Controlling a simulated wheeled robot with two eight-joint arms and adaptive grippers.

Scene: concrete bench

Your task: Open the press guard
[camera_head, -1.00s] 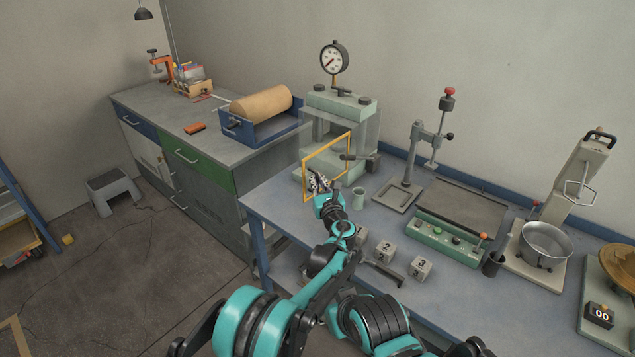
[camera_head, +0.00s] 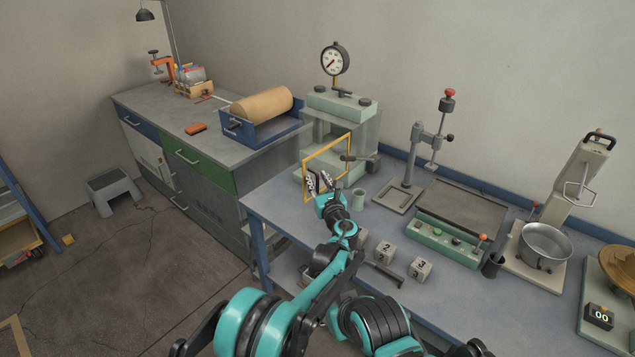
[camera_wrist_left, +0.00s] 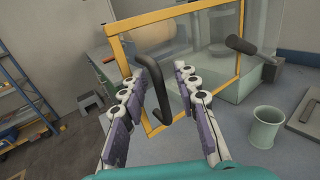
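The press (camera_head: 345,104) is pale green with a dial gauge on top and stands at the back left of the bench. Its guard (camera_head: 326,151), a clear panel in a yellow frame, is across the press front. The guard (camera_wrist_left: 178,17) fills the upper middle of the left wrist view, with a black handle (camera_wrist_left: 151,72) on its near side. My left gripper (camera_head: 318,180) is at the guard's lower front. In the left wrist view the left gripper (camera_wrist_left: 160,75) is open, fingers on either side of the handle, not visibly closed on it. My right gripper is not in view.
A pale green cup (camera_head: 357,198) stands just right of my left gripper. A black-knobbed lever (camera_head: 358,157) sticks out beside the guard. Numbered cubes (camera_head: 385,251) lie nearer, and a stand (camera_head: 408,170) is to the right.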

